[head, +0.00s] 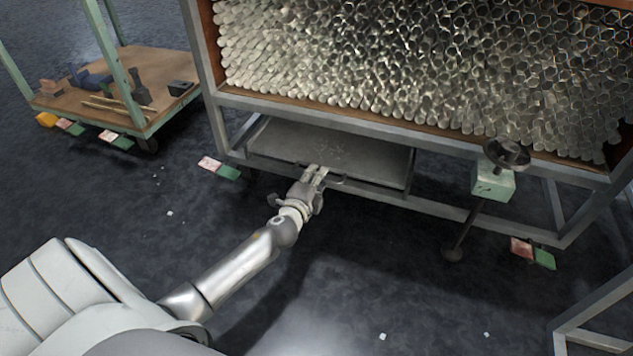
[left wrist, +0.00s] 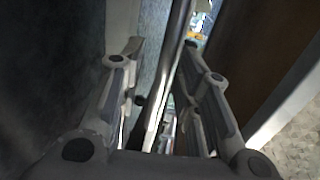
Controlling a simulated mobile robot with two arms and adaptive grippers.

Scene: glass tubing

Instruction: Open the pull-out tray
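The pull-out tray (head: 280,144) is a flat grey metal tray low under the rack of glass tubes. A handle bar (head: 350,181) runs along its front edge. My left gripper (head: 317,170) is at this front edge. In the left wrist view, my left gripper (left wrist: 162,62) has its fingers apart on either side of a metal bar (left wrist: 172,80), with gaps seen beside the bar. I cannot tell whether a finger touches it. My right gripper is not in view.
The rack frame (head: 360,126) holds many glass tubes (head: 420,70) above the tray. A green box with a black handwheel (head: 493,184) stands at the rack's right front. A wooden-topped cart (head: 150,100) is at the left. The dark floor before the tray is mostly clear.

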